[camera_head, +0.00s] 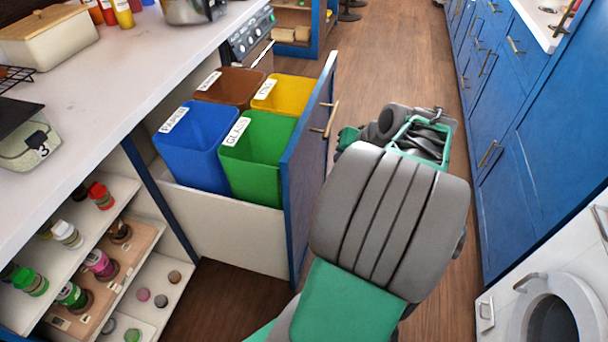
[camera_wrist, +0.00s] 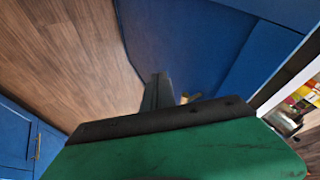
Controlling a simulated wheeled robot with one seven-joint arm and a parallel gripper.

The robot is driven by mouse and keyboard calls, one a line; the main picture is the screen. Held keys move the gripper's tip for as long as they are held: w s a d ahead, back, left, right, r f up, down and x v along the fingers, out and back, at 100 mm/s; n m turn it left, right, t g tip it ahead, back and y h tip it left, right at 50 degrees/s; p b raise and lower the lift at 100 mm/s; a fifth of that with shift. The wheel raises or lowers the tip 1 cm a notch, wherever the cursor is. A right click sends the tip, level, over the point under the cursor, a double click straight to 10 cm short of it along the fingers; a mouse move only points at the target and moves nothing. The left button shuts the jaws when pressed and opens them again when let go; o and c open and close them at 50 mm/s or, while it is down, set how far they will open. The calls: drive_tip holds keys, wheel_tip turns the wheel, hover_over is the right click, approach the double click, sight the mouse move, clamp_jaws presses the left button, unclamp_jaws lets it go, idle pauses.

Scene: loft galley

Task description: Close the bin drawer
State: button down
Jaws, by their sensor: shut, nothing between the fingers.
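The bin drawer (camera_head: 230,235) stands pulled out from the counter, with its blue front panel (camera_head: 308,165) facing the aisle. It holds a blue bin (camera_head: 195,145), a green bin (camera_head: 258,150), a brown bin (camera_head: 228,87) and a yellow bin (camera_head: 288,95). A brass handle (camera_head: 330,120) is on the outer face. In the wrist view my gripper (camera_wrist: 158,84) is shut and empty, in front of the blue panel (camera_wrist: 190,45), with the handle (camera_wrist: 190,97) just to its right. I cannot tell whether it touches. In the head view my arm hides most of the gripper.
The white counter (camera_head: 130,55) is at left, above open shelves with several jars (camera_head: 65,233). Blue cabinets (camera_head: 510,90) and a white front-loading appliance (camera_head: 550,310) line the right side. Wooden floor (camera_head: 390,60) is clear farther down the aisle.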

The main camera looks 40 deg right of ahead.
drive_tip(key=d+f, duration=0.1)
drive_tip(key=f, duration=0.1)
drive_tip(key=b, duration=0.1)
approach(309, 166)
wheel_tip(309, 166, down, 4)
drive_tip(key=d, duration=0.3)
drive_tip(key=w+a, duration=0.2)
drive_tip(key=w, duration=0.1)
drive_tip(key=shift+a+f+b, duration=0.15)
drive_tip(key=shift+a+b, duration=0.15)
drive_tip(key=shift+b, duration=0.05)
